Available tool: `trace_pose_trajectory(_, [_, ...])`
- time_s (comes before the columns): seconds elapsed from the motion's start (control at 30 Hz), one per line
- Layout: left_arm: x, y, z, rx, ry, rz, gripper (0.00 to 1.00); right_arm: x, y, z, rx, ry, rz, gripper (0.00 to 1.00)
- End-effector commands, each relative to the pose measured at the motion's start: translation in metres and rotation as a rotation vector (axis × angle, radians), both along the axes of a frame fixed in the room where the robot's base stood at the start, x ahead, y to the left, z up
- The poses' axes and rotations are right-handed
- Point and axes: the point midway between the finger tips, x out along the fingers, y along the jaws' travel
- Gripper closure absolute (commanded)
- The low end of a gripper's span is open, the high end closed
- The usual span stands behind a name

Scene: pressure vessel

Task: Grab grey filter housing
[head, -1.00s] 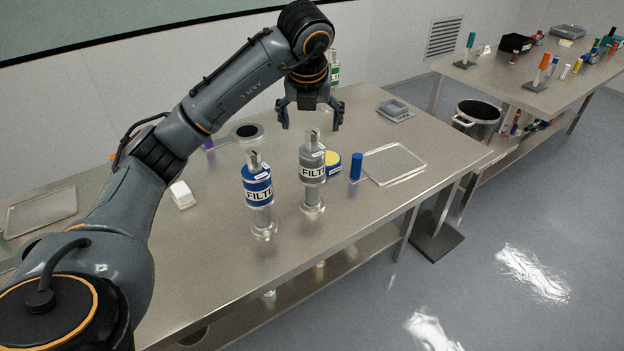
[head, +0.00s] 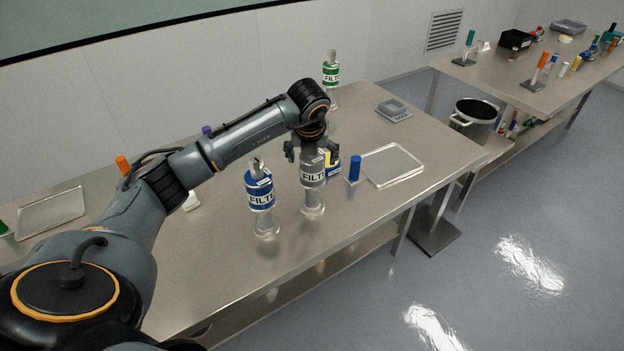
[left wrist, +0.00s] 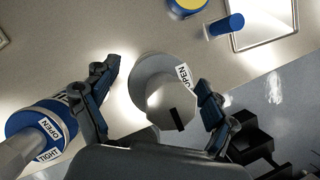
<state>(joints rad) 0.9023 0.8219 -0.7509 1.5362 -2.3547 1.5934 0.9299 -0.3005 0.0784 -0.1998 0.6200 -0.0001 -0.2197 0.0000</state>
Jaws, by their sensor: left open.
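The grey filter housing (head: 312,176) stands upright on the steel table, with a clear lower part and a grey labelled band. It also shows in the left wrist view (left wrist: 168,104), seen from above, with an "OPEN" label. My left gripper (head: 313,155) is open at the top of the housing. In the left wrist view, its fingers (left wrist: 156,86) are on either side of the housing, with a gap visible at the left finger. Whether the right finger touches cannot be told. My right gripper is not in view.
A blue filter housing (head: 260,192) stands close on the left, also near the left finger in the wrist view (left wrist: 42,130). A blue cylinder (head: 354,168) and clear tray (head: 392,164) lie to the right. A green-banded housing (head: 331,76) stands at the back.

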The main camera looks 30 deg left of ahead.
Motion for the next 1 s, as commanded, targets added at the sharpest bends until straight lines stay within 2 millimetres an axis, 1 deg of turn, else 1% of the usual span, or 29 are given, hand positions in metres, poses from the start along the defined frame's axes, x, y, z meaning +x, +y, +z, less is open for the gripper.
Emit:
trace_pose_trajectory(0.17, [0.000, 0.000, -0.001, -0.001, 0.000, 0.000, 0.15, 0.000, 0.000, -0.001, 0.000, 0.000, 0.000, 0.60])
trace_pose_trajectory(0.2, [0.000, 0.000, 0.000, -0.001, 0.000, 0.000, 0.23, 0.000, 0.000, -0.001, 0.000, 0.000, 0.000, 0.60])
trace_pose_trajectory(0.37, [0.000, 0.000, 0.000, -0.001, 0.000, 0.000, 0.55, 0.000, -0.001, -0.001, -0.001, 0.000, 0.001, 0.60])
trace_pose_trajectory(0.4, [0.000, 0.000, 0.000, -0.001, 0.000, 0.000, 0.64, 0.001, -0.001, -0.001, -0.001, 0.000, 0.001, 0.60])
trace_pose_trajectory(0.47, [0.000, 0.000, 0.000, -0.001, 0.000, 0.000, 0.76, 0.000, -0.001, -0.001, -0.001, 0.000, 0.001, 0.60])
trace_pose_trajectory(0.5, [0.000, 0.000, 0.000, 0.000, 0.000, 0.000, 0.84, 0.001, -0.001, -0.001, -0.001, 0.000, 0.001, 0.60])
trace_pose_trajectory(0.57, [0.000, 0.000, 0.000, 0.000, 0.000, 0.000, 0.96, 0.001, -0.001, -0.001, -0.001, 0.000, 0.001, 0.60])
trace_pose_trajectory(0.6, [0.000, 0.000, 0.000, 0.000, 0.000, 0.000, 1.00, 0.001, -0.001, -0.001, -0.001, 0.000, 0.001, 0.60])
trace_pose_trajectory(0.87, [0.001, 0.000, 0.003, -0.001, -0.004, 0.000, 1.00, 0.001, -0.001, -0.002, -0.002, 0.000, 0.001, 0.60])
trace_pose_trajectory(1.0, [0.002, 0.000, 0.017, -0.002, -0.008, 0.000, 1.00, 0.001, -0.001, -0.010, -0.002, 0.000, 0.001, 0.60])
